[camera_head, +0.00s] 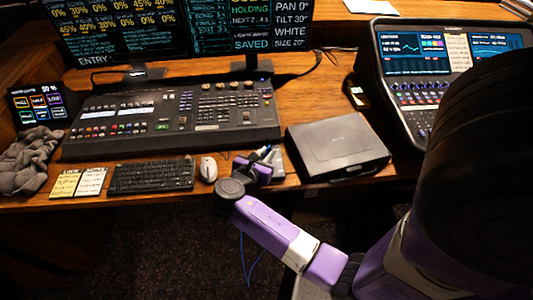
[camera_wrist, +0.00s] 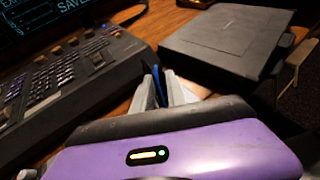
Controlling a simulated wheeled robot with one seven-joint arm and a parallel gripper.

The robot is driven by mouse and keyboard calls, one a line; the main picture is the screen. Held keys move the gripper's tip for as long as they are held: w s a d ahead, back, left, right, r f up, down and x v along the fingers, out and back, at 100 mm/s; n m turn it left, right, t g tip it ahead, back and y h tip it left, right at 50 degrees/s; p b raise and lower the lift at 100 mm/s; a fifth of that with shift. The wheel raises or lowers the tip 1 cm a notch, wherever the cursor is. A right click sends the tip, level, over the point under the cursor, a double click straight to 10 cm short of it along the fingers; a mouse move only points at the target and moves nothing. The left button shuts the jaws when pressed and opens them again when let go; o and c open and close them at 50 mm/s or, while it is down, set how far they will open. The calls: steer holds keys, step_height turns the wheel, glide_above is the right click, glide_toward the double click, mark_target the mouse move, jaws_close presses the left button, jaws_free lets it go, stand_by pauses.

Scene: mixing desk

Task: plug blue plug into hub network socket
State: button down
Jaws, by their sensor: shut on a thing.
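My gripper (camera_head: 270,156) is at the front of the desk, between the white mouse and the closed dark laptop-like case. In the wrist view its two pale fingers (camera_wrist: 165,88) are shut on the blue plug (camera_wrist: 158,86), which shows only as a narrow blue strip between them. In the head view the plug is too small and covered to make out well. A thin blue cable (camera_head: 249,270) hangs below my arm, in front of the desk edge. I cannot pick out the hub or its network socket in either view.
The closed dark case (camera_head: 338,143) lies close right of my gripper; it also shows in the wrist view (camera_wrist: 228,38). A large lighting console (camera_head: 175,115) stands behind left. The mouse (camera_head: 208,168) and keyboard (camera_head: 152,176) are left. Another console (camera_head: 440,75) stands at right.

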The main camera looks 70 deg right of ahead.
steer(key=c, duration=1.3)
jaws_free()
steer(key=shift+o, duration=0.2)
steer(key=v, duration=0.8)
steer(key=shift+b, duration=0.4)
